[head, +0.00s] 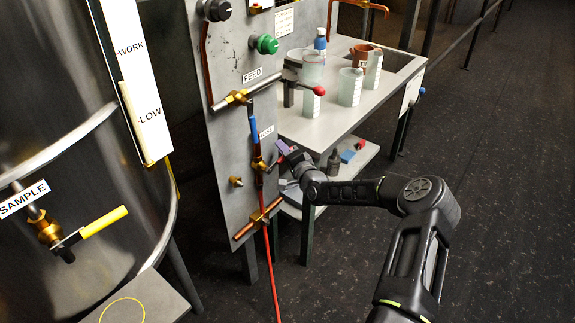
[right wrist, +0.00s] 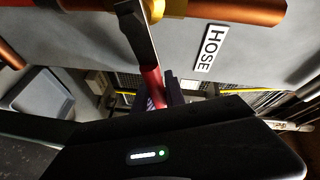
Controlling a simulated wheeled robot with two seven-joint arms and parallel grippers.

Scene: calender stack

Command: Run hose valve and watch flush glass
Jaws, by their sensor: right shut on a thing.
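The hose valve (head: 258,164) is brass, on the grey panel below the HOSE label (head: 266,132); the label also shows in the right wrist view (right wrist: 210,48). A red hose (head: 271,265) runs down below it. My right gripper (head: 286,152) is right of the valve, shut on the valve's lever. In the right wrist view the lever's red grip (right wrist: 153,88) reaches between the purple fingers. Several clear glasses stand on the bench, one of them a beaker (head: 312,70); I cannot tell which is the flush glass. My left gripper is not in view.
The panel carries a FEED label (head: 252,76), a blue handle (head: 253,129) and a green knob (head: 265,45). A steel tank (head: 70,130) with a yellow-handled sample valve (head: 103,222) stands left. The bench (head: 290,128) is behind my right arm. The floor at right is clear.

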